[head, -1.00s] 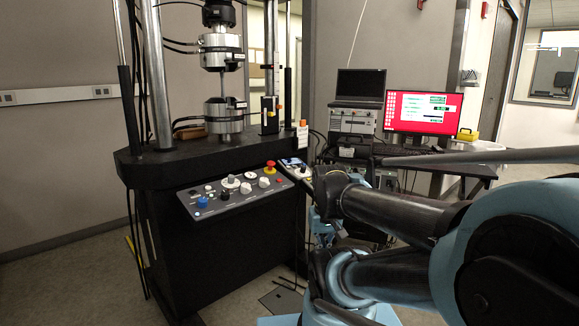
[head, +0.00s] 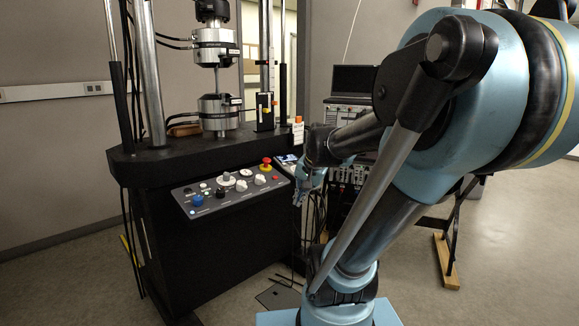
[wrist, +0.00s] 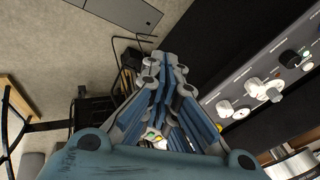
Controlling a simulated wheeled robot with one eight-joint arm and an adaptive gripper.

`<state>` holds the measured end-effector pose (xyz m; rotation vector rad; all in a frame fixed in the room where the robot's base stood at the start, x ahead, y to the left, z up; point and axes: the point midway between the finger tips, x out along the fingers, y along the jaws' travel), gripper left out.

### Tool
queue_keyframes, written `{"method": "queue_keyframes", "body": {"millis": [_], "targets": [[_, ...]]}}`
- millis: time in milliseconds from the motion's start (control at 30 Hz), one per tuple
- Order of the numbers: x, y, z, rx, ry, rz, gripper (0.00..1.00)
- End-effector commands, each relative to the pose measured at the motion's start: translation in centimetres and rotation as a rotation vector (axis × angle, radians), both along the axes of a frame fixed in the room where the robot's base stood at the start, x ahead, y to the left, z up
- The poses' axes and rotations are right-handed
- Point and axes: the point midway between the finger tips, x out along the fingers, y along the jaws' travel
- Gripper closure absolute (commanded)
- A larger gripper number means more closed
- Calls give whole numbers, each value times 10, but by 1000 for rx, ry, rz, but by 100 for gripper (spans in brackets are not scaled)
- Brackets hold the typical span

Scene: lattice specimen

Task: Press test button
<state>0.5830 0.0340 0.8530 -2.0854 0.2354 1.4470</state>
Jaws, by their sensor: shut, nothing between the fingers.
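The control panel (head: 225,204) slopes on the front of the black testing machine. It carries a blue knob (head: 197,201), several white knobs, a red-and-yellow emergency stop (head: 266,162) and a small red button (head: 276,178). I cannot tell which control is the test button; labels are too small to read. My gripper (head: 298,202) hangs just right of the panel, apart from it, pointing downward. In the wrist view my gripper (wrist: 165,62) has its fingers together and empty. The panel (wrist: 262,68) lies to its right there, with white knobs (wrist: 225,108) and a black knob (wrist: 289,58).
The testing machine's black table (head: 150,165) bears steel columns and grips (head: 218,108). A laptop (head: 353,79) stands on equipment behind my arm. Cables hang near my gripper. Open floor (head: 90,285) lies at the left; a floor plate (head: 280,298) lies ahead of my base.

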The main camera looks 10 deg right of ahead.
Motion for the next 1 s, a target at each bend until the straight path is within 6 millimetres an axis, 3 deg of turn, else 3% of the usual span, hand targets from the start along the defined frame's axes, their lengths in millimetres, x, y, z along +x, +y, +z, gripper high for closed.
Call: {"method": "queue_keyframes", "body": {"millis": [33,200,500,800,1000], "targets": [[21,1,10,42,-12,-55,100],[88,6,38,208,-51,-262,100],[209,2,77,531,-88,-614,100],[326,-16,99,881,-86,-939,100],[378,-29,103,1055,-71,-1084,100]]}}
